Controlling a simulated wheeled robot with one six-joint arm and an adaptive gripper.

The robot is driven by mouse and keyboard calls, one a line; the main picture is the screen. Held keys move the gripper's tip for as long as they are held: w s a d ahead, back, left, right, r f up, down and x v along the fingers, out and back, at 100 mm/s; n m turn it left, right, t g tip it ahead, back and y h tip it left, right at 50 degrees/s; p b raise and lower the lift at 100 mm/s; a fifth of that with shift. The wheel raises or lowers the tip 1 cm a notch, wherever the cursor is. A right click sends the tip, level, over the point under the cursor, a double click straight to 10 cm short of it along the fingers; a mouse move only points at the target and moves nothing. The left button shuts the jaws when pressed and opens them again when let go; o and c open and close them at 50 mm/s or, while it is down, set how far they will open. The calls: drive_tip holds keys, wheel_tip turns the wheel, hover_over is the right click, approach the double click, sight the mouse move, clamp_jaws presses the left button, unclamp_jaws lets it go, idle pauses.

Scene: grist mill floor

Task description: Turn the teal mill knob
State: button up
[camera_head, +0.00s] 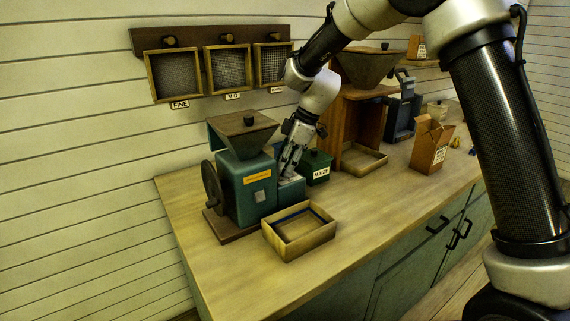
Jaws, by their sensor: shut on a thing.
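The teal mill (248,185) stands on a brown base at the left part of the counter. It has a wooden hopper on top, a dark wheel at its left side and an orange label on its front. My gripper (287,171) reaches down from above to the mill's right side, just over a low teal part there. Its fingers are shut on the mill's knob, which the fingers hide; how far the knob is turned cannot be told.
A wooden tray (300,246) sits in front of the mill. A green MAIZE box (316,167) is close right of my gripper. A larger wooden mill (348,123) and an open carton (430,146) stand farther right. The counter's front left (225,280) is clear.

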drive_tip(key=m+t, duration=0.1)
drive_tip(key=m, duration=0.3)
drive_tip(key=shift+s+t, duration=0.1)
drive_tip(key=shift+t, duration=0.3)
drive_tip(key=m+t, duration=0.1)
drive_tip(key=m, duration=0.3)
drive_tip(key=shift+a+m+h, duration=0.1)
drive_tip(key=shift+m+h, duration=0.2)
drive_tip(key=shift+h, duration=0.1)
drive_tip(key=o, duration=1)
drive_tip(key=shift+s, duration=0.1)
drive_tip(key=v, duration=1.2)
drive_tip(key=shift+s+a, duration=0.1)
drive_tip(key=shift+s, duration=0.05)
drive_tip(key=shift+m, duration=0.3)
